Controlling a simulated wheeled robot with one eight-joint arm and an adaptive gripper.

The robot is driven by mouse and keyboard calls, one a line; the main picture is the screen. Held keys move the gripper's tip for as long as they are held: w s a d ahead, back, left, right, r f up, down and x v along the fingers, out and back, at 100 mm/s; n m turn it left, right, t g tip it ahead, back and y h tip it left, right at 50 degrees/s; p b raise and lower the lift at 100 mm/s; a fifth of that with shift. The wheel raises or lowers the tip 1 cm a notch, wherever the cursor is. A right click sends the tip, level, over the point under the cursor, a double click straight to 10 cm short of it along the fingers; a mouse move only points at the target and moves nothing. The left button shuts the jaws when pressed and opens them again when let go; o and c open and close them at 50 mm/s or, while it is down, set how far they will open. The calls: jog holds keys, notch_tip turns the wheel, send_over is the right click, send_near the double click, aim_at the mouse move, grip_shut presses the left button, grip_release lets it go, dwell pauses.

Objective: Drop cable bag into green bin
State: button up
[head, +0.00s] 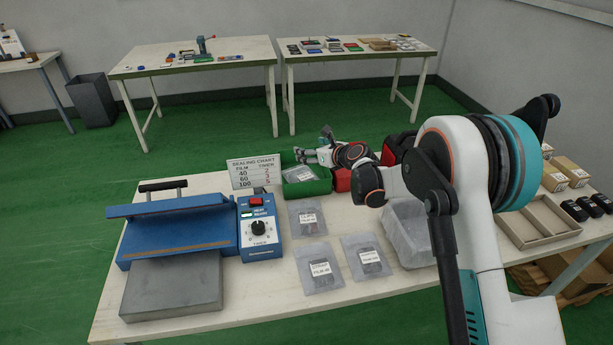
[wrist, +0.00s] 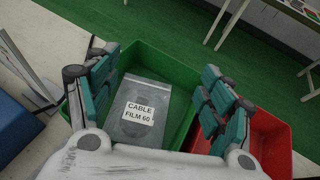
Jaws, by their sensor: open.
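The green bin (head: 318,187) stands at the table's far edge, just behind the loose bags. A clear grey bag labelled CABLE FILM 60 (wrist: 138,112) lies inside it; the bag also shows in the head view (head: 298,174). In the wrist view the green bin (wrist: 180,76) surrounds the bag. My gripper (wrist: 160,62) is open above the bin, with its fingers spread on either side of the bag and apart from it. It also shows in the head view (head: 310,150), over the bin's back part.
A red bin (wrist: 266,140) stands right of the green one. Three bags (head: 307,217) lie on the table (head: 190,325). A sealing chart (head: 254,172), blue sealer (head: 175,226) and timer box (head: 259,228) are left. A clear container (head: 405,245) is near my arm.

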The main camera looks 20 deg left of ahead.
jog(key=shift+d, duration=0.1)
jog(key=v, duration=1.1)
jog(key=shift+s+d+r, duration=0.2)
jog(key=shift+s+d, duration=0.05)
jog(key=shift+s, duration=0.05)
jog(key=shift+r, duration=0.1)
